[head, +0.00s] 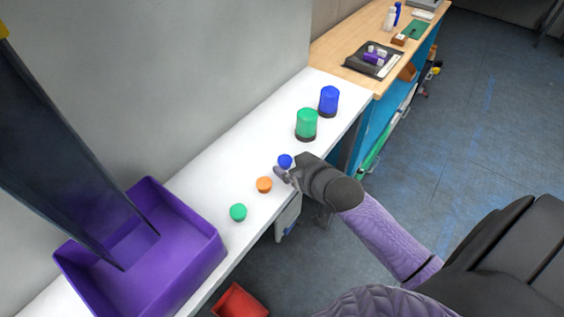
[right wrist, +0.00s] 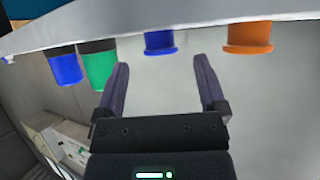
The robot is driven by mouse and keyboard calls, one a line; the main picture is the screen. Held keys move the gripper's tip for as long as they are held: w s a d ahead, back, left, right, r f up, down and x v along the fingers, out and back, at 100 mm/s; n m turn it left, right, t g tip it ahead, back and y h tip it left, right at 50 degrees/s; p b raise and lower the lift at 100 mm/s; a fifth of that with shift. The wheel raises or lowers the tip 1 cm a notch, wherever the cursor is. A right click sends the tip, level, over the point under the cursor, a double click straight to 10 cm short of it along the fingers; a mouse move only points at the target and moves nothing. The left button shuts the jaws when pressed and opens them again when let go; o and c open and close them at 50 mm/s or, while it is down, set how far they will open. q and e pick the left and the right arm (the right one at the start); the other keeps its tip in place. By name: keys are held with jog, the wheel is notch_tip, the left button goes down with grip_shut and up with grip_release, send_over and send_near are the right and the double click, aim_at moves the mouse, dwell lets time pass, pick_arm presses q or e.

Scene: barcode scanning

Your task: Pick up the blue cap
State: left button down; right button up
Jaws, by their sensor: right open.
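The small round blue cap (head: 285,161) stands on the white table, behind an orange cap (head: 264,184) and a green cap (head: 238,212) in one row. My right gripper (head: 283,174) is open beside the blue cap at the table's front edge. In the right wrist view the blue cap (right wrist: 160,42) shows just beyond the open fingertips (right wrist: 161,62), between their lines, with nothing held. The orange cap (right wrist: 248,38) is right of the fingers there. A dark two-pronged shape at the head view's left may be my left gripper; its state is unclear.
A purple bin (head: 213,241) stands at the table's near end. A green cylinder (head: 306,122) and a blue cylinder (head: 329,98) stand farther back on the white table (head: 215,165). A red bin (head: 240,302) is on the floor. A wooden bench (head: 335,52) lies beyond.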

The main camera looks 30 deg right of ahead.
aim_at(286, 161)
jog(key=x, duration=0.3)
jog(key=shift+b, duration=0.35)
jog(key=shift+r, duration=0.1)
jog(key=shift+c, duration=0.4)
jog(key=c, duration=0.5)
grip_shut()
pick_arm(q)
jog(key=shift+w+a+f, duration=0.25)
jog(key=shift+a+f, duration=0.05)
jog(key=shift+f, duration=0.2)
